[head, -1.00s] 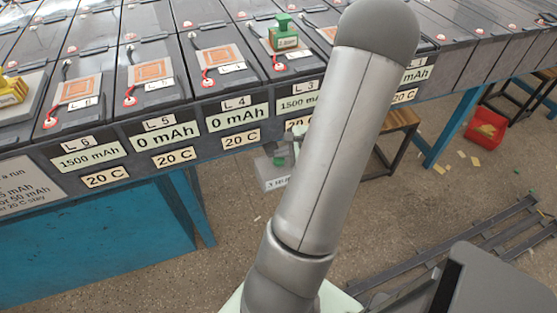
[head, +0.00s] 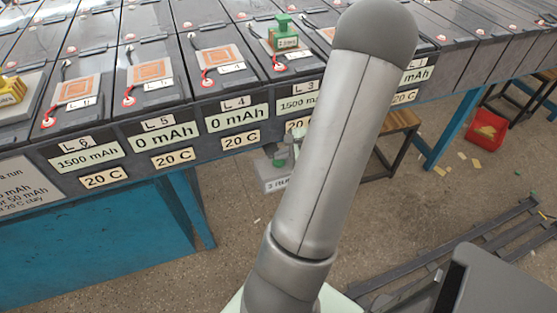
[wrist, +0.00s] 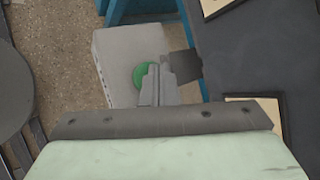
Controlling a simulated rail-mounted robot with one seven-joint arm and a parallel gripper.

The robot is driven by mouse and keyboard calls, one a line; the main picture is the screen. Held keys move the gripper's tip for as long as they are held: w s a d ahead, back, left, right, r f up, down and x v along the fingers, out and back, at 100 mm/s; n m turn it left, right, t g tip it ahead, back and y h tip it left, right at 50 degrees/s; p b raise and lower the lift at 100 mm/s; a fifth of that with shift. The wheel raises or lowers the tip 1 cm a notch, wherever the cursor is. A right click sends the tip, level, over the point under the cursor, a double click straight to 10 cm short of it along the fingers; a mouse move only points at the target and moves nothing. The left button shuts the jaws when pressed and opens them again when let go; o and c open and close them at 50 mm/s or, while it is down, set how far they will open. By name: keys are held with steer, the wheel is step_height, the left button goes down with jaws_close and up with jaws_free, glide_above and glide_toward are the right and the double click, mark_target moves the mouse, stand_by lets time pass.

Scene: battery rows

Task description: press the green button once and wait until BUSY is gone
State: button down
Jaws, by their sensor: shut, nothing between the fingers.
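In the wrist view the round green button (wrist: 140,75) sits on a pale box (wrist: 115,60). My gripper (wrist: 155,74) is shut and empty, with its fingertips at the button's right side in the picture, overlapping its edge. I cannot tell whether they touch it. In the head view the box (head: 271,184) hangs below the bench front, and the button (head: 280,162) shows small beside my arm. The box's label starts with "3 RUN"; the rest is hidden behind my arm. I see no word BUSY in the visible parts.
The bench holds dark battery rows; the L4 readout (head: 237,121) and L5 readout (head: 163,136) show 0 mAh, the L6 readout (head: 90,158) 1500 mAh. A stool (head: 400,122) stands behind my arm.

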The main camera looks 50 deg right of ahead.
mark_target(282, 161)
steer(key=shift+f, duration=0.2)
steer(key=shift+r, duration=0.1)
stand_by(0.4)
steer(key=shift+r, duration=0.75)
steer(key=shift+r+p, duration=1.9)
steer(key=shift+r, duration=0.7)
steer(key=shift+f, duration=0.1)
